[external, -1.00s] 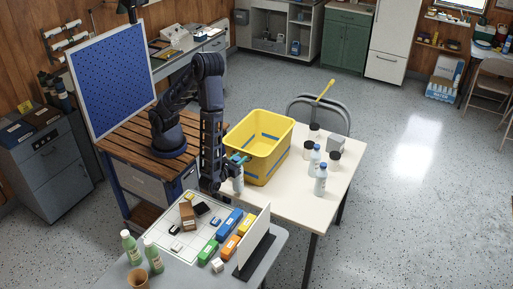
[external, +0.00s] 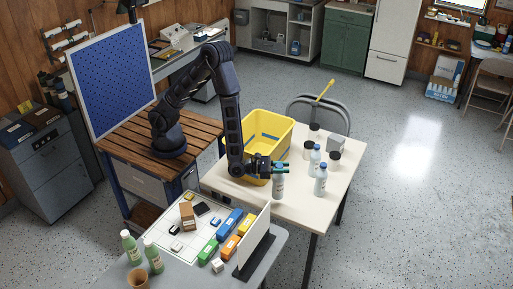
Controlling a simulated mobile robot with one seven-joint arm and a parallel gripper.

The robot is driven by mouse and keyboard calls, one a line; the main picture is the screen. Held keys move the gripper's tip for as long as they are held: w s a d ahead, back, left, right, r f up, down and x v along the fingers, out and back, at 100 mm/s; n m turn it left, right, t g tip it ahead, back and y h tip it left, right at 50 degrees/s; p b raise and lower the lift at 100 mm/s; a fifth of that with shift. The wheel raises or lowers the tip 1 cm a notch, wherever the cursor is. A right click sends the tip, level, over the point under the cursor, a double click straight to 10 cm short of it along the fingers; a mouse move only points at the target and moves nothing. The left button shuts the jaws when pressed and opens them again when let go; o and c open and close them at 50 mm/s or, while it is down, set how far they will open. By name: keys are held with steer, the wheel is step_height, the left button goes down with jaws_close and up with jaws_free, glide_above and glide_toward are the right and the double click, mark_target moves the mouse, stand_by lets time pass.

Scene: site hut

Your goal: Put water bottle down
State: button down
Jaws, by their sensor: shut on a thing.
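A water bottle (external: 278,187), pale with a white label, is upright at the front middle of the white table (external: 308,211). My gripper (external: 279,169) is shut on its upper part from the left and hides the cap. The base of the bottle is at or just above the table top; I cannot tell if it touches. Two similar bottles stand to its right, one nearer (external: 320,181) and one farther back (external: 314,160).
A yellow crate (external: 283,143) stands behind my gripper. Dark-lidded jars (external: 334,160) and a grey box (external: 337,143) stand at the back right. A white upright panel (external: 255,240) rises on the grey front table. The white table's front right is clear.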

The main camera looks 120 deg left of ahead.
step_height(320, 180, up, 20)
steer(key=w+m+t+h, duration=0.1)
steer(key=w+m+h, duration=0.1)
steer(key=w+h, duration=0.1)
steer(key=s+a+n+g+y, duration=0.65)
steer(key=s+a, duration=0.55)
steer(key=a, duration=0.5)
steer(key=s+a+n+g+y, duration=0.65)
steer(key=s+a, duration=0.55)
steer(key=a, duration=0.4)
step_height(320, 180, down, 25)
steer(key=m, duration=0.1)
steer(key=shift+w+h, duration=0.25)
steer(key=shift+h, duration=0.05)
stand_by(1.1)
steer(key=shift+a, duration=0.1)
steer(key=c, duration=1.1)
jaws_free()
steer(key=shift+f, duration=0.1)
steer(key=shift+o, duration=0.2)
